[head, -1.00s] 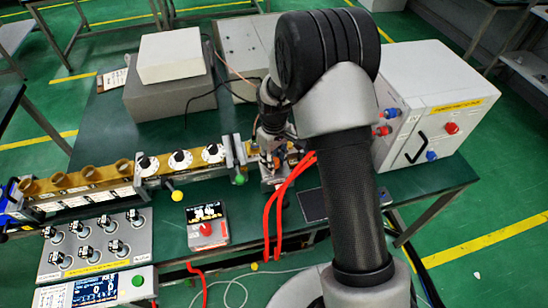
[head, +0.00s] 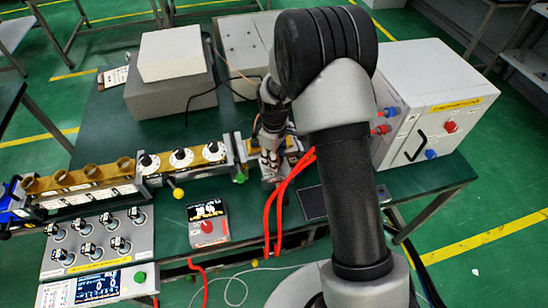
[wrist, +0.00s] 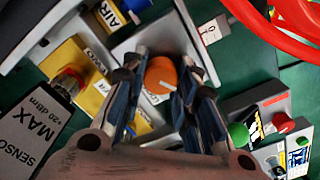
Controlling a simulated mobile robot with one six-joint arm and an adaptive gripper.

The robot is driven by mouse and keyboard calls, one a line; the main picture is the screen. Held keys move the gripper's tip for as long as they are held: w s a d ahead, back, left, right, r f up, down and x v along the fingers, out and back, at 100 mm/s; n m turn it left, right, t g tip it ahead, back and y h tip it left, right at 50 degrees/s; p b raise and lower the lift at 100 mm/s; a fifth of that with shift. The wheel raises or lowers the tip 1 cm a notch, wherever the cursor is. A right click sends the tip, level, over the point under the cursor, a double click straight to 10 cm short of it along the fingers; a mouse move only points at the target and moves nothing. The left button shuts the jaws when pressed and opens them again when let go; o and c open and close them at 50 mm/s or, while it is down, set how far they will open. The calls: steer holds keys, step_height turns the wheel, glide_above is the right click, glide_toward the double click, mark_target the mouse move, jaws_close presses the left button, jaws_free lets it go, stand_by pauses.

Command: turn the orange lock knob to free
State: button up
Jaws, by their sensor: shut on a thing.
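The orange lock knob (wrist: 161,75) shows in the wrist view, with a white line on its face. It sits on a pale grey plate (wrist: 150,40). My gripper (wrist: 160,82) has one finger on each side of the knob and is shut on it. In the head view my gripper (head: 270,165) is down at the fixture in the middle of the table, and the knob there is mostly hidden behind the fingers.
Red hoses (head: 283,195) run close to the right of my gripper. A green button (head: 240,177) and a box with a red knob (head: 207,226) lie to the left. A large white cabinet (head: 440,90) stands at the right.

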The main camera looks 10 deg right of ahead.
steer(key=o, duration=1)
steer(key=shift+o, duration=0.2)
step_height(320, 180, up, 12)
